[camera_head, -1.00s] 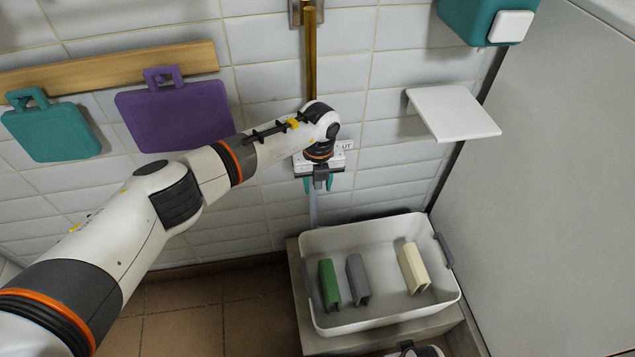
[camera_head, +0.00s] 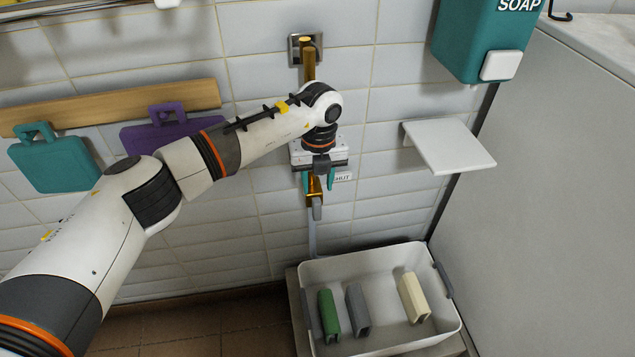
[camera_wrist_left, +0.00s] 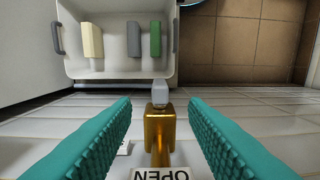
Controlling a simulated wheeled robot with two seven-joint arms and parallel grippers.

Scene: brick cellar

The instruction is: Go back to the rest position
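My left gripper (camera_head: 318,184) is in front of the tiled wall, pointing down at the brass pipe fitting (camera_head: 314,196). Its two teal fingers are apart. In the left wrist view, the left gripper (camera_wrist_left: 160,106) is open, with the brass fitting (camera_wrist_left: 159,128) showing between the fingers and clear space on both sides. A grey tip (camera_wrist_left: 160,94) shows at the fitting's end. An upside-down "OPEN" label (camera_wrist_left: 160,174) is at the lower edge, and a "SHUT" label (camera_head: 343,177) is beside the fitting. My right gripper is not in view.
A white tub (camera_head: 385,257) below holds green, grey and cream blocks. A white shelf (camera_head: 449,147) and teal soap dispenser (camera_head: 478,45) are to the right. A teal board (camera_head: 52,164) and purple board (camera_head: 140,137) hang left, the purple one partly behind my arm. A grey panel stands right.

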